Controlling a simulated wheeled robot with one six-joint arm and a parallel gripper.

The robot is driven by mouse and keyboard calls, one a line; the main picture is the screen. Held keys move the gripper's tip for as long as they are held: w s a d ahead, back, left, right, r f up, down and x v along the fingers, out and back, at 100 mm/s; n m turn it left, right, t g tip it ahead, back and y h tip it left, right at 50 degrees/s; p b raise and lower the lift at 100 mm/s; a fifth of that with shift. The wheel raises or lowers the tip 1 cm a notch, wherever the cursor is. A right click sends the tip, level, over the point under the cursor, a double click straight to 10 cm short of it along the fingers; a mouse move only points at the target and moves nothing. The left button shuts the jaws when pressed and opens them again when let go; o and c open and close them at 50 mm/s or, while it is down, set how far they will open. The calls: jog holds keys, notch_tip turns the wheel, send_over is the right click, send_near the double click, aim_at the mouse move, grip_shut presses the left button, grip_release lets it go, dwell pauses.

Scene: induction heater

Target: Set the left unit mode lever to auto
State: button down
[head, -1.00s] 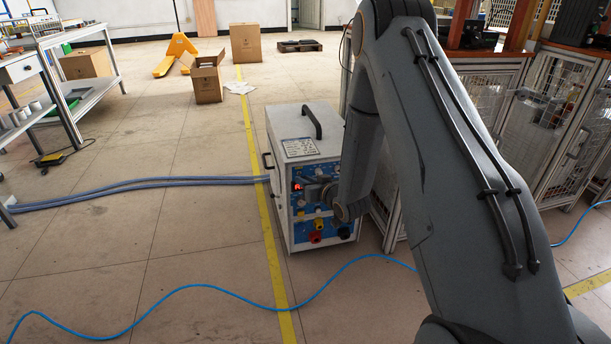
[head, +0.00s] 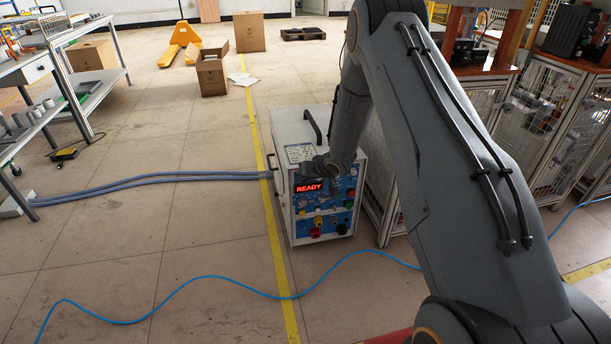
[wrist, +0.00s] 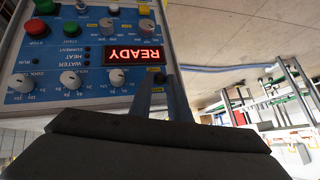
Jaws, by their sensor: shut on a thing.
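The heater unit (head: 295,132) is a white box with a black top handle and a blue control panel (head: 345,190). Its red display (head: 310,187) reads READY. In the wrist view the panel is upside down, with the READY display (wrist: 135,54), knobs and buttons. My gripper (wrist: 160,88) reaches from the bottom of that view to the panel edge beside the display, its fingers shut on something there. The mode lever is hidden at the fingers, so its setting cannot be read. In the head view my wrist is just above the display, and the fingertips are hidden.
Grey hoses (head: 150,179) run left from the unit. A blue cable (head: 210,278) crosses the floor in front. Wire-mesh cages (head: 545,130) stand close on the right. A work table (head: 65,70) is at the left. The floor left of the yellow line is mostly open.

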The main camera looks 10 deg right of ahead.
jog(key=shift+p, duration=0.35)
dwell(0.3)
jog(key=c, duration=1.7)
grip_release()
jog(key=shift+o, duration=0.2)
jog(key=p+v, duration=0.1)
jog(key=v, duration=0.6)
jog(key=shift+r, duration=0.4)
jog(key=shift+s+d, duration=0.1)
